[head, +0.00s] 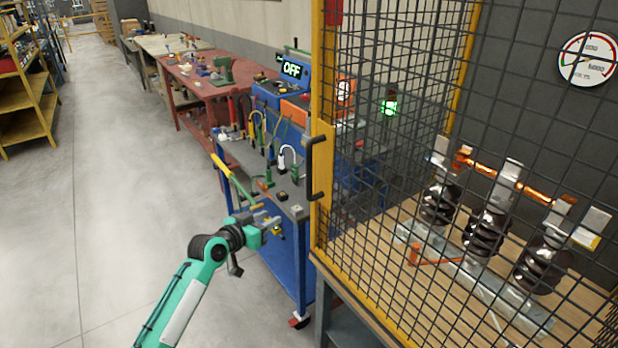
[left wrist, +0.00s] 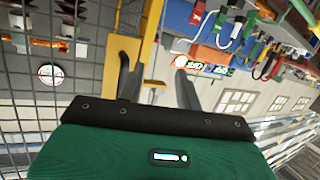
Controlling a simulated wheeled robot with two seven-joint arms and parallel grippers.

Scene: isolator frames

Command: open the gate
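The gate (head: 323,215) is a yellow-framed panel of black wire mesh on the right of the head view. It appears shut. Its black bar handle (head: 312,168) stands upright on the near yellow post. My left gripper (head: 272,222) is below and to the left of the handle, apart from it, with its fingers pointing right. The fingers are spread and nothing is held between them. In the left wrist view, the open gripper (left wrist: 156,88) faces the yellow frame (left wrist: 147,45), and dark shapes overlap by the left finger. My right gripper is out of view.
A blue tool cart (head: 285,262) with hanging tools stands close behind my left gripper. An "OFF" display (head: 291,69) is above it. Behind the mesh are dark insulators (head: 487,232) and a gauge (head: 587,59). The floor to the left (head: 120,210) is clear.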

